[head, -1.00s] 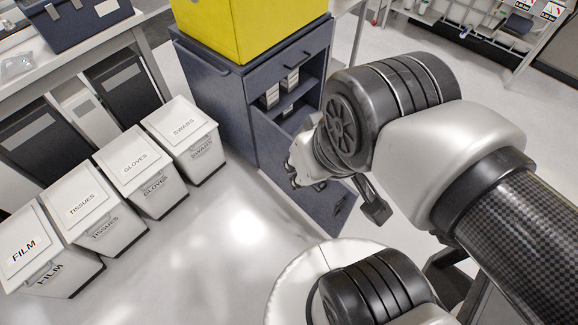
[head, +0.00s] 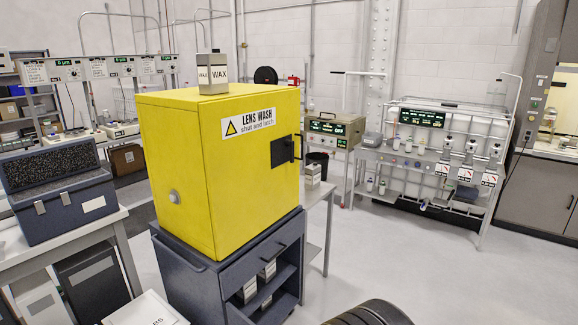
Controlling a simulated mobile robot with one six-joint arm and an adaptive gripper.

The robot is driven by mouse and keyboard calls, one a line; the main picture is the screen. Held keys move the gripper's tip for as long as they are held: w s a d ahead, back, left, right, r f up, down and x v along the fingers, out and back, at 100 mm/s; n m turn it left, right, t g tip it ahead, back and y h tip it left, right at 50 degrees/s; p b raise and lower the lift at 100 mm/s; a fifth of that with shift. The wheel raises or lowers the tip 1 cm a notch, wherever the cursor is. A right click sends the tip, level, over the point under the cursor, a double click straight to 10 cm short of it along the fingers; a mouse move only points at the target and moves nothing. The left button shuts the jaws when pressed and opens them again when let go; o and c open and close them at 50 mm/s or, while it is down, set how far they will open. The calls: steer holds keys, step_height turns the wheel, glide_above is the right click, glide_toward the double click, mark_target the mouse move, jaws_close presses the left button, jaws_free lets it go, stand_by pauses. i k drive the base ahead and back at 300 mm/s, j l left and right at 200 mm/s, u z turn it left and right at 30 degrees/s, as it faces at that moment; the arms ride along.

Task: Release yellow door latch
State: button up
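A yellow cabinet (head: 175,150) labelled "LENS WASH, shut and latch" stands on a dark blue cart (head: 195,285). Its door faces right and appears closed. A black latch (head: 284,151) with a handle sits on the right part of the door face; its exact position is too small to tell. My gripper is not in view; only a dark rounded part of my arm shows at the bottom edge, right of the cart.
A wax box (head: 213,74) stands on top of the yellow cabinet. A dark blue case (head: 62,185) rests on a table at left. A white rack bench (head: 425,165) stands at the back right.

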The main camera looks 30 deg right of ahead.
mark_target(291, 143)
steer(key=i+z, duration=0.25)
steer(key=z, duration=0.25)
steer(key=i+j+z, duration=0.25)
steer(key=z, duration=0.25)
steer(key=i+j+z, duration=0.2)
steer(key=z, duration=0.3)
steer(key=i+j+z, duration=0.15)
steer(key=j+z, duration=0.2)
steer(key=z, duration=0.15)
steer(key=i+j, duration=0.1)
steer(key=j, duration=0.3)
steer(key=i+j, duration=0.1)
steer(key=j, duration=0.3)
steer(key=i+j+z, duration=0.1)
steer(key=j, duration=0.25)
steer(key=i+j, duration=0.1)
steer(key=j, duration=0.3)
